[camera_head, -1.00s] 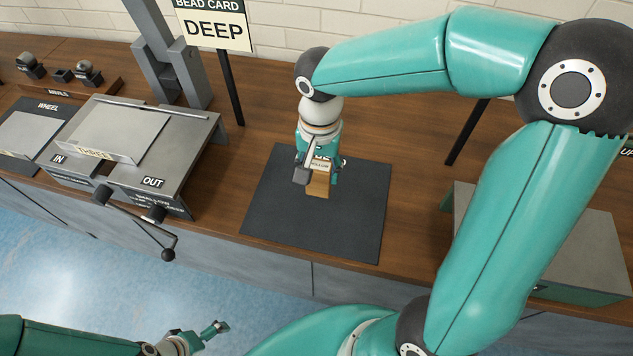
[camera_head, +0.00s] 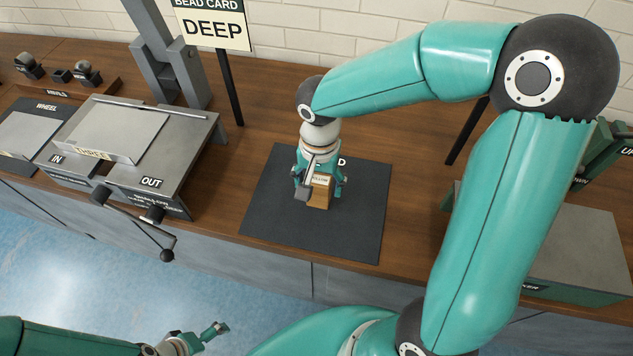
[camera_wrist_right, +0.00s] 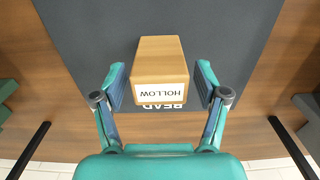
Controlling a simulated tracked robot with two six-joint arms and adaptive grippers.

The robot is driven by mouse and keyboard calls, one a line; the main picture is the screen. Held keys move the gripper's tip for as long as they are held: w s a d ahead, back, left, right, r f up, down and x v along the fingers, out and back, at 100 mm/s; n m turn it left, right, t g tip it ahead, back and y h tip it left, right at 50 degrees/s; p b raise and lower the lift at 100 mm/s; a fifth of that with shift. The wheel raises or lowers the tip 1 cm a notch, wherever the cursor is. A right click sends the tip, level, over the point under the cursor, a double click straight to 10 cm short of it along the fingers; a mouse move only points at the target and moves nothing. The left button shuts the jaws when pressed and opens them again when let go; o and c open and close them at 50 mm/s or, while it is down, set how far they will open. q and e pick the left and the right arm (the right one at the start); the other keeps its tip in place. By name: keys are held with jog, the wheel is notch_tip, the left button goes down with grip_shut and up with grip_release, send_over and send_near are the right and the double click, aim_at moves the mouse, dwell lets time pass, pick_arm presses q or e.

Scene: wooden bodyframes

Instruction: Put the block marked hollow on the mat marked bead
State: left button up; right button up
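The wooden block marked HOLLOW (camera_head: 319,197) stands on the dark mat marked BEAD (camera_head: 280,220), near its middle. In the right wrist view the block (camera_wrist_right: 160,60) shows its white label. The mat (camera_wrist_right: 235,35) lies under it there, its lettering partly hidden by the block. My right gripper (camera_head: 320,187) is over the block with its fingers on either side. In the right wrist view the gripper (camera_wrist_right: 161,82) is open, with a gap between each finger and the block. My left gripper (camera_head: 213,331) is low over the floor side, far from the mat, its opening unclear.
A grey machine marked IN and OUT (camera_head: 180,150) with a crank (camera_head: 150,230) stands left of the mat. A BEAD CARD sign reading DEEP (camera_head: 212,28) stands behind on a post. A grey-topped green box (camera_head: 580,250) is at right. Bare wood surrounds the mat.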

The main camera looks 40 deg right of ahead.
jog(key=shift+r, duration=0.15)
notch_tip(320, 180, up, 12)
jog(key=p, duration=0.1)
dwell(0.6)
